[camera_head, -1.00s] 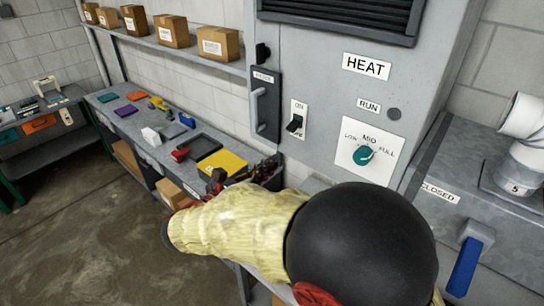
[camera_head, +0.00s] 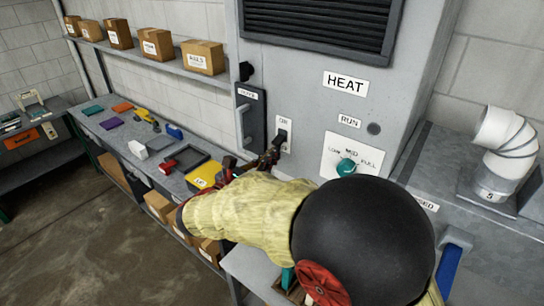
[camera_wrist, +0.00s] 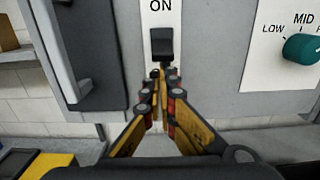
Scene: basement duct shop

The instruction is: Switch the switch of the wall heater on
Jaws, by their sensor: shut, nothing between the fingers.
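The wall heater (camera_head: 310,110) is a grey cabinet marked HEAT, with a dark louvred grille. Its switch (camera_head: 283,135) is a black lever on a white plate. In the wrist view the lever (camera_wrist: 162,42) stands close under the ON label and appears raised. The lower plate is hidden behind my fingers. My gripper (camera_head: 273,152) is shut and empty, reaching up from below. In the wrist view its fingertips (camera_wrist: 162,73) are together just under the lever; I cannot tell whether they touch it. The RUN lamp (camera_head: 374,129) looks dark grey.
A handled door panel (camera_head: 251,118) is left of the switch. A teal knob (camera_head: 346,167) is to its right. A workbench (camera_head: 127,129) with trays and small tools runs left under a shelf of boxes (camera_head: 203,57). A duct pipe (camera_head: 507,140) stands at right.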

